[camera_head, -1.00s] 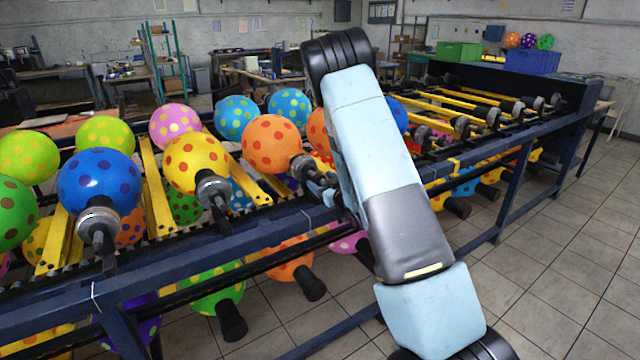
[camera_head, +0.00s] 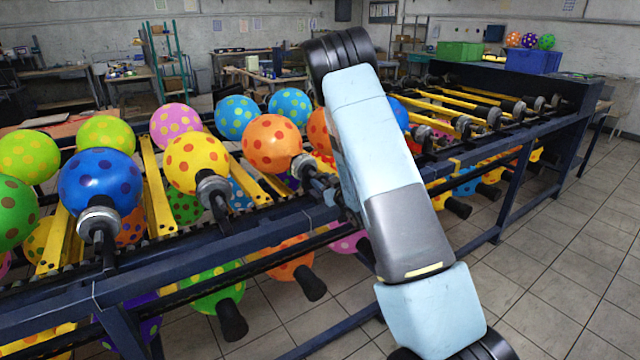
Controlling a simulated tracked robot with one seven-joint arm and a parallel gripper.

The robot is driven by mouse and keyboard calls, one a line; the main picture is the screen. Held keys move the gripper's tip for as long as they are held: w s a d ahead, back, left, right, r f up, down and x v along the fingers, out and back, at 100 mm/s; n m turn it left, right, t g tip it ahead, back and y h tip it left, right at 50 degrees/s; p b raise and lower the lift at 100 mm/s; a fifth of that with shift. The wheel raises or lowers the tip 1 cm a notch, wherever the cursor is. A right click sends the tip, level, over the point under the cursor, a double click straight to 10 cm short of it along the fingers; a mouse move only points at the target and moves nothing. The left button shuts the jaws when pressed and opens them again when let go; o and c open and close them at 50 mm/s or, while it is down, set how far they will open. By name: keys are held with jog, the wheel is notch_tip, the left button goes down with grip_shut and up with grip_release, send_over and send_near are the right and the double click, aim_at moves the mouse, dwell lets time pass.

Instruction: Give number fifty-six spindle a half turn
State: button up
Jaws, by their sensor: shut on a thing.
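Several polka-dot balloons sit on spindles along a dark blue rack. An orange balloon (camera_head: 272,143) has its grey spindle collar (camera_head: 303,165) pointing towards me, just left of my arm. My gripper (camera_head: 326,190) shows only in part at this spindle's near end; my own arm hides the rest. It is shut on the spindle there. I cannot make out the fingers or how far the spindle is turned. No spindle number is readable, so I cannot confirm which one is fifty-six.
Yellow balloon (camera_head: 196,163) and blue balloon (camera_head: 99,182) stand on neighbouring spindles to the left. The rack's front rail (camera_head: 190,249) runs below them. Empty spindles between yellow bars (camera_head: 447,112) lie to the right. The tiled floor (camera_head: 560,262) at right is clear.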

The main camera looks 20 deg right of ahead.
jog(key=shift+a+m, duration=0.1)
jog(key=shift+m, duration=0.2)
jog(key=m, duration=0.8)
jog(key=shift+d+f+m, duration=0.1)
jog(key=shift+d+m, duration=0.1)
jog(key=shift+m, duration=0.1)
jog(key=m, duration=0.4)
jog(key=shift+d+f+m, duration=0.1)
jog(key=shift+f+m, duration=0.05)
jog(key=shift+m, duration=1.95)
jog(key=shift+s+f, duration=0.1)
jog(key=o, duration=1.1)
jog(key=shift+c, duration=0.2)
